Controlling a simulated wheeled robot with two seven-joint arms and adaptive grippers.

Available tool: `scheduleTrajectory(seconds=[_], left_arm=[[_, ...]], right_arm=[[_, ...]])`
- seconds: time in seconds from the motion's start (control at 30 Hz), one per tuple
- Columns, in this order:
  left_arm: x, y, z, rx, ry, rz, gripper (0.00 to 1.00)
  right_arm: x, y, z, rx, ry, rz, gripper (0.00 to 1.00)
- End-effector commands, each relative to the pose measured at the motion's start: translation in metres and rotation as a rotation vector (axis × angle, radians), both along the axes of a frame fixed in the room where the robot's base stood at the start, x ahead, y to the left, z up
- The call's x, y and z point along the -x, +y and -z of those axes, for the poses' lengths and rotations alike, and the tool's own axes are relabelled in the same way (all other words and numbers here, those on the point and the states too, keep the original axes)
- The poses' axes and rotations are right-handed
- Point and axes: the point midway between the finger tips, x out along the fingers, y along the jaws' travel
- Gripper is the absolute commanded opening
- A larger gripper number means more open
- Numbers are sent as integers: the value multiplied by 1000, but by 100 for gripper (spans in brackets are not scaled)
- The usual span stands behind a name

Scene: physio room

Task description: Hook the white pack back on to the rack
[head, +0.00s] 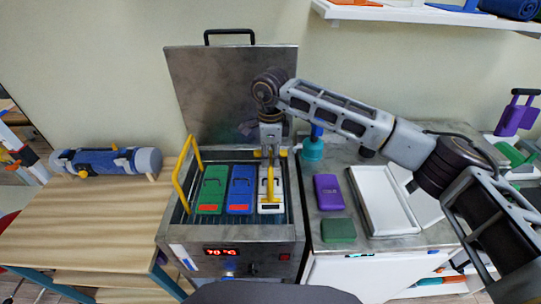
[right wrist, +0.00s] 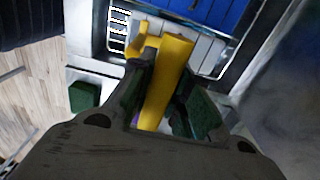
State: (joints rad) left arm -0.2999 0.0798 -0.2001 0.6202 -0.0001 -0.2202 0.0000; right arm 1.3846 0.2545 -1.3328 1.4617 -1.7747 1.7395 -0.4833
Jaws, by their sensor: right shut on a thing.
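The white pack (head: 271,207), with a dark label near its lower end, is at the right end of a row in the open metal tank (head: 237,233). Beside it are a blue pack (head: 240,188) and a green pack (head: 212,188). My right gripper (head: 270,150) is above the white pack, shut on a yellow tool (head: 270,183) that reaches down to it. The yellow tool fills the space between the fingers in the right wrist view (right wrist: 165,85). Whether the pack hangs on the rack or on the tool cannot be told. My left gripper is not in view.
The raised lid (head: 215,90) stands behind the tank. A yellow loop handle (head: 186,170) rises at its left. On the right counter are a purple case (head: 328,192), a green block (head: 338,231), a white tray (head: 366,190) and a teal bottle (head: 313,150). The wooden table (head: 90,215) is mostly clear.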

Motion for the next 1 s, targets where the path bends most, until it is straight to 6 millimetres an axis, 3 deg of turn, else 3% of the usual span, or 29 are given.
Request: scheduleTrajectory(seconds=[1.0], left_arm=[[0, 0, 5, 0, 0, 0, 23]], right_arm=[[25, -2, 0, 0, -1, -1, 0]])
